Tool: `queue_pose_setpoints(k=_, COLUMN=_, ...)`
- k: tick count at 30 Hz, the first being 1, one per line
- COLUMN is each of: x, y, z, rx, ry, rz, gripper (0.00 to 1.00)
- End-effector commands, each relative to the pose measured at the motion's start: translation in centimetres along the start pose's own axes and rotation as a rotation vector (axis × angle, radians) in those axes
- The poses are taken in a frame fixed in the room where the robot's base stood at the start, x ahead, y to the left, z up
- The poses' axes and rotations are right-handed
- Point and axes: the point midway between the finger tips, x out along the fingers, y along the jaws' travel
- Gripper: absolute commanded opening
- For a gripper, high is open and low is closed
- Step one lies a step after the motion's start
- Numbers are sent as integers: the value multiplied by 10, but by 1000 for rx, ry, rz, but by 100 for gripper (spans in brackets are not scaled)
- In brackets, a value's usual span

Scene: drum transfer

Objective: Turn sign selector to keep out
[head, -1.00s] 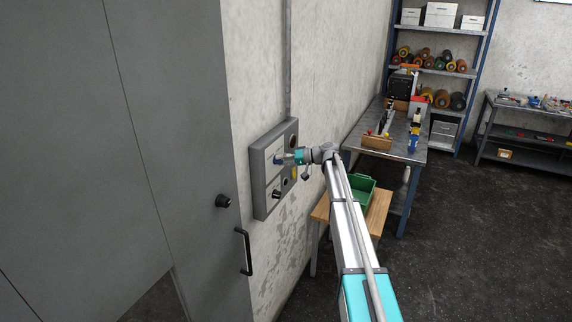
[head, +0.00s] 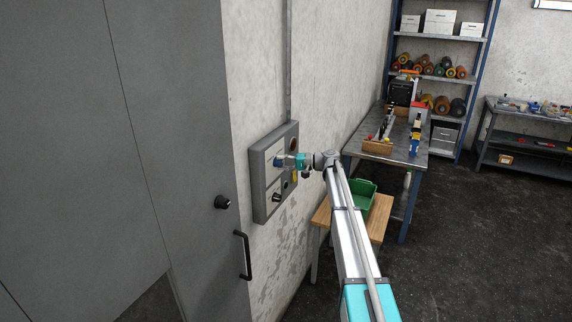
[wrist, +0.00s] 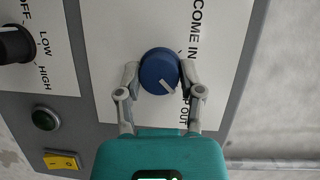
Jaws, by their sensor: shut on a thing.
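The sign selector is a round blue knob (wrist: 158,66) with a white pointer line, on a white plate of the wall panel (head: 258,190). My gripper (wrist: 161,76) is shut on the knob, one finger at each side. In the wrist view the pointer slants down and right, towards the partly hidden label ending in "OUT" (wrist: 185,112). The label "COME IN" (wrist: 195,32) reads above it. In the head view my gripper (head: 284,161) reaches the panel from the right and hides most of the knob.
A black knob (wrist: 14,45) marked off, low and high, a dark green button (wrist: 45,119) and a yellow switch (wrist: 61,161) sit close by on the panel. A grey door (head: 180,120) stands left. A wooden bench (head: 321,212) with a green bin (head: 361,194) stands below the arm.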

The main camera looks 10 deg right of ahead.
Motion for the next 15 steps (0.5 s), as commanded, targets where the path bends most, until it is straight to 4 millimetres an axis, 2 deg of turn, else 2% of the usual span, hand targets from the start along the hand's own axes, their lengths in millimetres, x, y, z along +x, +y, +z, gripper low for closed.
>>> queue_pose_setpoints(k=3, x=3, y=-1, z=0, rx=1, ry=-2, rz=-3, gripper=2)
queue_pose_setpoints(k=4, x=3, y=-1, z=0, rx=1, ry=-2, rz=-3, gripper=53)
queue_pose_setpoints(k=9, x=2, y=-1, z=0, rx=0, ry=-1, rz=-2, gripper=84)
queue_pose_setpoints(k=15, x=0, y=0, z=0, rx=-1, ry=0, rz=-1, gripper=84)
